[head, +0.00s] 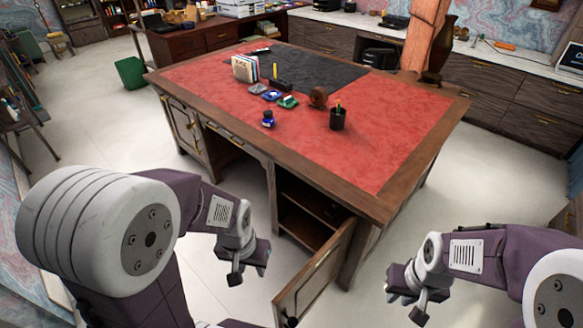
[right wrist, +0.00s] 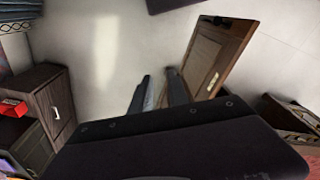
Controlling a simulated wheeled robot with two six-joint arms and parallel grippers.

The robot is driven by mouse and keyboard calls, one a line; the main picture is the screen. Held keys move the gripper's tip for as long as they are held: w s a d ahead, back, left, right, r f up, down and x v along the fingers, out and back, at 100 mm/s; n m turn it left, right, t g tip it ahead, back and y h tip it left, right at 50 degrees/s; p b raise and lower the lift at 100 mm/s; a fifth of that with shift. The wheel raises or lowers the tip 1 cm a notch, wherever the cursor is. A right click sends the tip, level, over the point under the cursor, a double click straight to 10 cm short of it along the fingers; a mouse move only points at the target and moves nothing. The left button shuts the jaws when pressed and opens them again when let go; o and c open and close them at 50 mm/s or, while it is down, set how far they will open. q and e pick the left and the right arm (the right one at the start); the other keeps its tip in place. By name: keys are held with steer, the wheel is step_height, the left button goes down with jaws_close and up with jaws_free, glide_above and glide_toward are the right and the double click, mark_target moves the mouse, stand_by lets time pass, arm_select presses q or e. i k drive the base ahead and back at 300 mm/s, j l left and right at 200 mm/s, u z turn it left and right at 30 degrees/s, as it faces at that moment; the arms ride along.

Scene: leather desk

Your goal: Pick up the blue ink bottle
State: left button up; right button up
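The blue ink bottle (head: 268,119) stands on the red leather top of the desk (head: 378,122), near its front edge, left of the black pen cup. It is small, with a dark blue body. My left gripper (head: 247,278) is in front of the desk, below the top and well apart from the bottle. Its fingers are apart and empty. My right gripper (head: 404,306) is further right, also in front of the desk. The right wrist view shows its two fingers (right wrist: 159,92) apart with nothing between them. The bottle is not in the right wrist view.
A black pen cup (head: 338,119), a round brown object (head: 318,97), coloured stamp pads (head: 288,101) and a paper holder (head: 245,68) stand near the bottle. An open cabinet door (head: 318,275) juts out between my grippers. The desk's right side is clear.

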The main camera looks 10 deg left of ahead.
mark_target(267, 123)
steer(key=i+j+z, duration=0.15)
steer(key=j+z, duration=0.25)
steer(key=j, duration=0.45)
steer(key=j+z, duration=0.45)
steer(key=j, duration=0.4)
steer(key=k+j+z, duration=0.1)
steer(key=j+z, duration=0.3)
steer(key=j, duration=0.45)
steer(key=j+u, duration=0.1)
steer(key=j, duration=0.4)
steer(key=i+j+u, duration=0.1)
steer(key=j, duration=0.45)
steer(key=i+j+u, duration=0.1)
steer(key=j, duration=0.4)
steer(key=i+j+u, duration=0.1)
steer(key=u, duration=0.4)
steer(key=i+j+u, duration=0.15)
steer(key=u, duration=0.35)
